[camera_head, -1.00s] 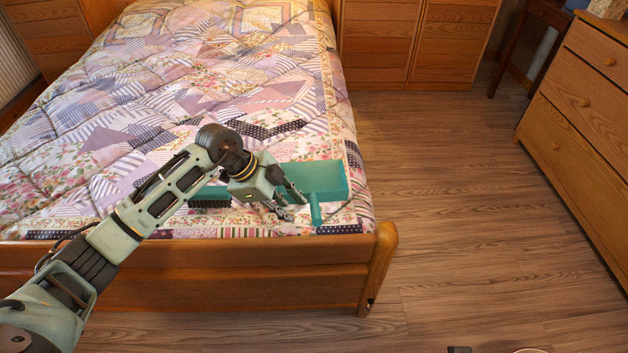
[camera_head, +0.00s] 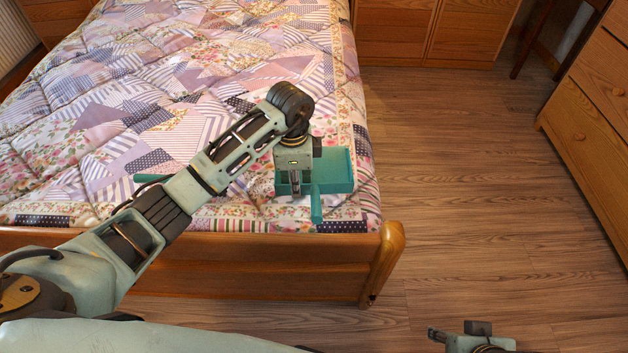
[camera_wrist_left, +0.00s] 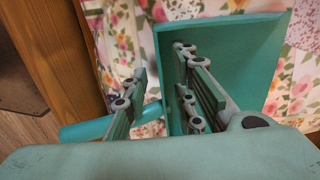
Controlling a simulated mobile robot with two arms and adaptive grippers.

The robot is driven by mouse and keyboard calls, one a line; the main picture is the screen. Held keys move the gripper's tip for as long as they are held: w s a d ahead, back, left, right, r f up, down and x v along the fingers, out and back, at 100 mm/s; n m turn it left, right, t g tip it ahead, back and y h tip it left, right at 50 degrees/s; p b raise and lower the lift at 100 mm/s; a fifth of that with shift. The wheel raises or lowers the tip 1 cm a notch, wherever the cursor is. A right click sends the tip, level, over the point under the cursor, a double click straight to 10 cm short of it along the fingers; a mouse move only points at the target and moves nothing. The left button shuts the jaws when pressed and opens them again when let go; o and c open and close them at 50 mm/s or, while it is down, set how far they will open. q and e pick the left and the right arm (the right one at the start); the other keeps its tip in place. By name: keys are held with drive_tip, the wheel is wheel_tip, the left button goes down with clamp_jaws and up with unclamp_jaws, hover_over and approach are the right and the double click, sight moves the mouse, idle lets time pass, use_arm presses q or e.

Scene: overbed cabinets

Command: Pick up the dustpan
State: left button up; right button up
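The teal dustpan (camera_head: 338,172) lies on the bed near its foot end, its short handle (camera_head: 316,206) pointing toward the footboard. My left gripper (camera_head: 296,188) points down at the pan's left part. In the left wrist view its fingers (camera_wrist_left: 163,90) are apart. One finger is over the inside of the pan (camera_wrist_left: 245,55), the other is outside its wall near the handle (camera_wrist_left: 85,132). The wall lies between them; I cannot tell whether either finger touches it. My right gripper (camera_head: 460,335) shows only partly at the bottom edge, and its opening is unclear.
A second teal piece, seemingly a brush handle (camera_head: 148,178), lies left of the dustpan, partly hidden by my left arm. The wooden footboard (camera_head: 270,265) rises in front. A dresser (camera_head: 590,120) stands at the right, with clear floor (camera_head: 460,190) between.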

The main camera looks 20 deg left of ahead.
use_arm(q)
drive_tip(key=shift+a+f, duration=0.1)
drive_tip(key=shift+f, duration=0.7)
clamp_jaws()
